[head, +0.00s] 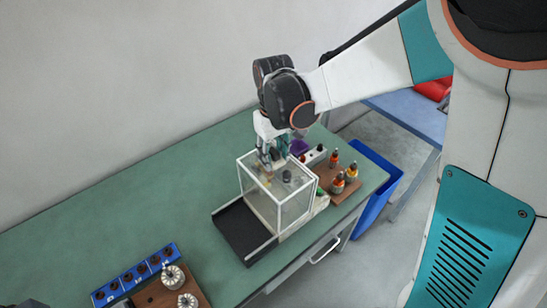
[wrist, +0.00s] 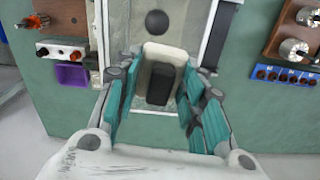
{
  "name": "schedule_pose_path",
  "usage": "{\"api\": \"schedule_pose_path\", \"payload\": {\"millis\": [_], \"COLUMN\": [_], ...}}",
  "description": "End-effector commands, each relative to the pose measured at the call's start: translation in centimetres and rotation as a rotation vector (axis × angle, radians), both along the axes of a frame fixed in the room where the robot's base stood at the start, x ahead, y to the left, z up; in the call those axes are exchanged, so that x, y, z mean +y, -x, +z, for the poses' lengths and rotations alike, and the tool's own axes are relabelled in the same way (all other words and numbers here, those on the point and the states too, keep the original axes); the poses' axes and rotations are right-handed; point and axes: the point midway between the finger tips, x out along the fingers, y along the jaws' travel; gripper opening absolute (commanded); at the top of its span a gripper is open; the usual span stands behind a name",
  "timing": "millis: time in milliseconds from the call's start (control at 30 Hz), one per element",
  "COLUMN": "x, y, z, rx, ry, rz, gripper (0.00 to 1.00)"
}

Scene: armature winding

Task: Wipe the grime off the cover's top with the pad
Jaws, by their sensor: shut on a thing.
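The cover is a clear box with a white frame (head: 278,208), standing on the bench, and its frame also shows in the wrist view (wrist: 213,40). A round black knob (head: 287,176) sits on its top; it also shows in the wrist view (wrist: 156,22). My gripper (head: 268,160) points down at the far part of the cover's top. In the wrist view my teal-fingered gripper (wrist: 162,105) is shut on the pad (wrist: 158,52), a cream block with a black part. I cannot tell whether the pad touches the top. Grime is not clearly distinguishable.
A black tray (head: 240,230) lies at the cover's front left. A blue rack (head: 135,276) is at front left. The green bench between is clear.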

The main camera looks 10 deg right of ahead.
Motion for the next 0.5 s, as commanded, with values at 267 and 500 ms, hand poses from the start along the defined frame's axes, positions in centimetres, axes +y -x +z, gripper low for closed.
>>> {"api": "schedule_pose_path", "payload": {"millis": [267,500], "x": [0.0,0.0], "y": [-0.5,-0.7], "z": [2.8,3.9], "rx": [0.0,0.0], "ry": [0.0,0.0], "rz": [-0.002,-0.003], "gripper": [0.0,0.0]}}
